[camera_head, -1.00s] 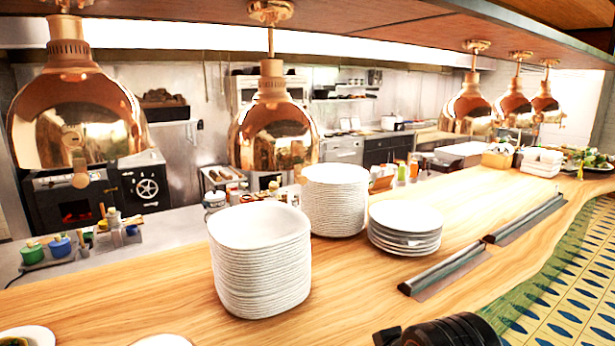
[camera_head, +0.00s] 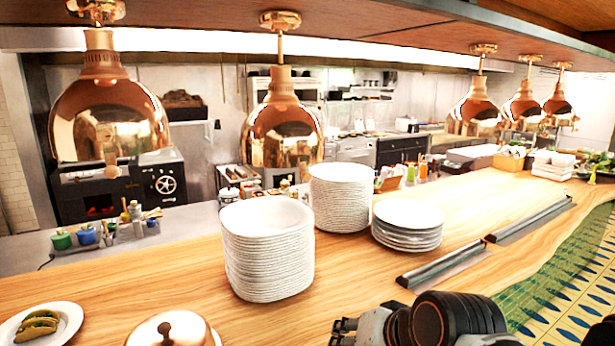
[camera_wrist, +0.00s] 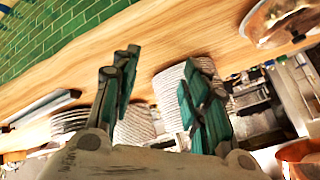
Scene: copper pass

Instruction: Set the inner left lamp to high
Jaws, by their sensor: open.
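Two copper heat lamps hang on the left in the head view. The far left lamp (camera_head: 108,115) shows a small round knob (camera_head: 110,158) low on its front. The lamp to its right (camera_head: 282,130) hangs behind the plate stacks, and I make out no knob on it. My gripper (camera_wrist: 163,68) is open and empty, apart from the lamps. Its end (camera_head: 345,330) shows at the bottom of the head view.
Plate stacks (camera_head: 268,250) stand on the wooden counter (camera_head: 150,275) below the lamps. A taco plate (camera_head: 68,325) and copper dome (camera_head: 170,328) are at the front left. Three more lamps (camera_head: 522,105) hang right. Dark metal rails (camera_head: 445,265) lie along the counter.

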